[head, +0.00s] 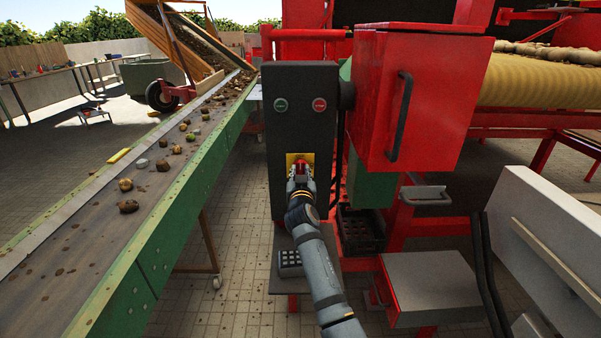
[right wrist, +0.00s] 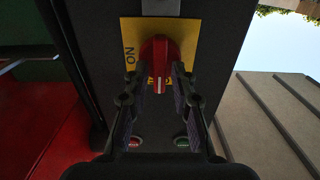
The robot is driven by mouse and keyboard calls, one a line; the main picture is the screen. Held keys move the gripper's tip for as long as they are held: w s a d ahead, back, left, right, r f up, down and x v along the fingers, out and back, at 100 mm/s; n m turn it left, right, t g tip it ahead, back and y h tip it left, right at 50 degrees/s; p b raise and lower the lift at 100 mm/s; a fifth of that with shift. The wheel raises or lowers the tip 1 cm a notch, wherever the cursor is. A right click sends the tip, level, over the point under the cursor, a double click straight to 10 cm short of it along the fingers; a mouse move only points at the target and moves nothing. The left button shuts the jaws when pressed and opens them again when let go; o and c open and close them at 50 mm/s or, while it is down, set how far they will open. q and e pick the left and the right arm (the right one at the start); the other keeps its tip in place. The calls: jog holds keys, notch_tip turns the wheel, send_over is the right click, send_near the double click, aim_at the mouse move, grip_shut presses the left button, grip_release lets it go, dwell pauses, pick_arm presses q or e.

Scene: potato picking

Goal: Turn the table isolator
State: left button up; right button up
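The table isolator is a red knob (right wrist: 159,52) on a yellow plate (right wrist: 129,36) marked ON at its left edge in the right wrist view. A white line on the knob points down in that view. The plate also shows low on the dark control panel (head: 290,90) in the head view. My right gripper (right wrist: 162,70) is at the knob, with one finger on each side of its handle. The gap to the handle is very small, and I cannot tell whether the fingers press on it. My left gripper is not in view.
A green stop-start button (head: 281,105) and a red one (head: 319,105) sit above the isolator. A red cabinet (head: 440,95) juts out right of the panel. A conveyor (head: 110,215) with potatoes runs along the left. A grey step (head: 440,285) stands lower right.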

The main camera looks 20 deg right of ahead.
grip_shut()
jog(key=shift+f+m+b, duration=0.2)
jog(key=shift+m+b, duration=0.1)
jog(key=shift+b, duration=0.35)
jog(key=m+b, duration=0.3)
jog(key=b, duration=0.1)
jog(key=m+b, duration=0.3)
jog(key=b, duration=0.1)
jog(key=m+b, duration=0.3)
jog(key=b, duration=0.1)
jog(key=shift+d+f, duration=0.2)
jog(key=shift+d, duration=0.05)
jog(key=m+b, duration=0.3)
jog(key=shift+m, duration=0.3)
pick_arm(q)
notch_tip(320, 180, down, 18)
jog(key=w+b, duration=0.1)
jog(key=b, duration=0.1)
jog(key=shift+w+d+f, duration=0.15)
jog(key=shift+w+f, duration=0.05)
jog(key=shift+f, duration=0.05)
pick_arm(e)
jog(key=shift+d+m, duration=0.1)
jog(key=shift+m, duration=2.2)
